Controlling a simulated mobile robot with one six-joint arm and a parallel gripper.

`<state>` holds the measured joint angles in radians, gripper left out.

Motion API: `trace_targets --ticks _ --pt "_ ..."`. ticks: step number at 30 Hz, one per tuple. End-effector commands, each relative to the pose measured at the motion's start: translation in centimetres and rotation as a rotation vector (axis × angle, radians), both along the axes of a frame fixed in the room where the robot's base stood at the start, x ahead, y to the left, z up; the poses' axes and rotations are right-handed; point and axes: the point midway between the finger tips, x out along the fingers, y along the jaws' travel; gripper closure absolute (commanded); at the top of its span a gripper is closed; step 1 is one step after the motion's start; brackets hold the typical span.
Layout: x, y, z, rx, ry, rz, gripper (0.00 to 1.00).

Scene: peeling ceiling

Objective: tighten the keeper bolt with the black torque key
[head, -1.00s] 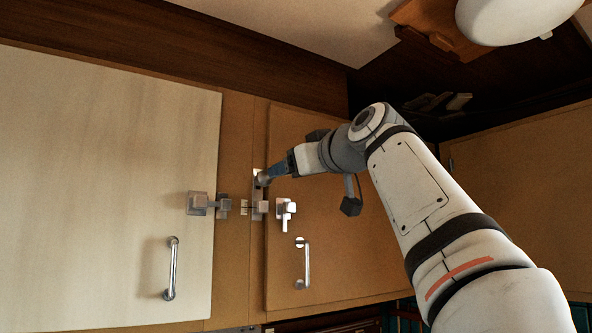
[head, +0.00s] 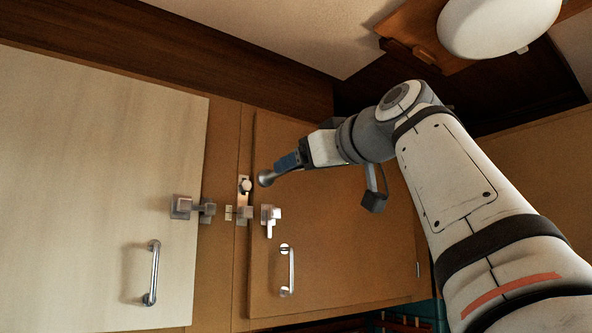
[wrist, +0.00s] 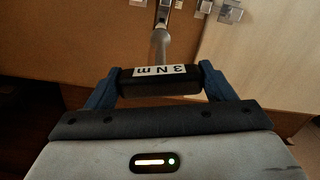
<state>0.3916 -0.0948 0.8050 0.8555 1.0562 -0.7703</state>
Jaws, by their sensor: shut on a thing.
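My gripper (head: 288,162) is shut on the black torque key, whose handle (wrist: 160,86) lies across between the blue fingers and bears a white "3 N m" label. The key's grey shaft (wrist: 160,46) points away from the gripper, toward the cupboard.
A pale door (head: 90,190) with a latch block (head: 182,207) and bar handle (head: 152,273) is at left. A brown door (head: 340,220) at right has a metal turn latch (head: 269,219) and handle (head: 287,270). A white lamp (head: 498,22) hangs at upper right.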

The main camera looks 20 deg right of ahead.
Motion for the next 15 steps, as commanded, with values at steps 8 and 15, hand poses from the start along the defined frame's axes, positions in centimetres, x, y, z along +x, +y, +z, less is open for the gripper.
trace_targets --ticks 8,15 --pt "-4.2 -1.5 -0.1 -0.002 -0.004 -0.007 0.64" --pt "-7.4 -2.6 -0.1 0.001 -0.002 -0.008 0.64"
